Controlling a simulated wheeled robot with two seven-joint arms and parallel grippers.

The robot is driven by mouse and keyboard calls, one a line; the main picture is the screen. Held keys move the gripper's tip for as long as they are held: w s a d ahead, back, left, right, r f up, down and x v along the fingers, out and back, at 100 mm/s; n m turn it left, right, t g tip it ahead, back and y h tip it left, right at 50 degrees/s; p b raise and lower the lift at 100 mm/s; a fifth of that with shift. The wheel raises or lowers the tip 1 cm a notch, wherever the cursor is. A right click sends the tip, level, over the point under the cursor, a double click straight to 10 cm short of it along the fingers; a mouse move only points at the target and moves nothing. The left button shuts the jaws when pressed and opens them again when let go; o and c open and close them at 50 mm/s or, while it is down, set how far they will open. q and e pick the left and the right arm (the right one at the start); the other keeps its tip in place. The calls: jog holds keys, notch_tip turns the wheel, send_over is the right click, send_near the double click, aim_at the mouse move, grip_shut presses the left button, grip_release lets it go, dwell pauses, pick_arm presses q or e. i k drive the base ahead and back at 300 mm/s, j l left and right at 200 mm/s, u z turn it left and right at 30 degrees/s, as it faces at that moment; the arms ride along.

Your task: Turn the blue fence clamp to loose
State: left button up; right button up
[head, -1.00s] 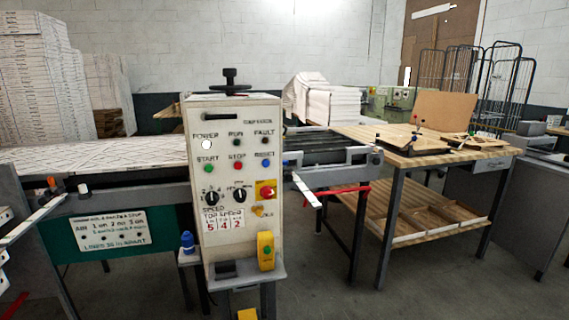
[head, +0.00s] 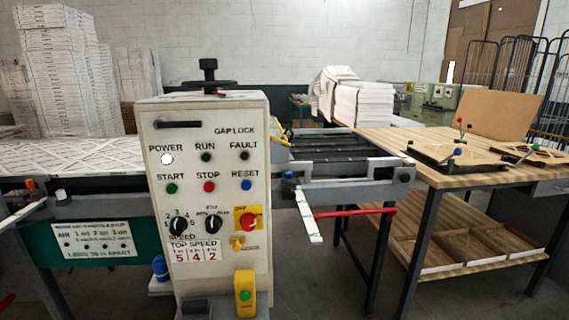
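A small dark blue piece (head: 288,176) sits on the near rail of the roller conveyor, just right of the control panel. It may be the blue fence clamp, but it is too small to tell which way it is turned. A white strip (head: 308,215) slants down toward me from just below it. A separate blue knob or cap (head: 160,268) stands on a small ledge left of the panel's lower part. Neither gripper is in view, and nothing is touching these things.
The control panel (head: 205,140) stands close in front, with a yellow switch box (head: 246,292) low on it. A red bar (head: 355,212) sticks out below the conveyor (head: 335,150). A wooden table (head: 470,180) stands at right. Floor shows between conveyor and table.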

aim_at(288, 175)
jog(key=i+l+u, duration=0.1)
jog(key=i+l, duration=0.15)
jog(key=i+l+u, duration=0.1)
jog(key=l, duration=0.25)
jog(key=i+l+u, duration=0.1)
jog(key=i+l, duration=0.2)
jog(key=i+l+u, duration=0.1)
jog(key=l, duration=0.3)
jog(key=i+l+u, duration=0.1)
jog(key=i+l, duration=0.2)
jog(key=i+l+u, duration=0.1)
jog(key=l, duration=0.35)
jog(key=i+l+u, duration=0.1)
jog(key=l, duration=0.3)
jog(key=i, duration=0.1)
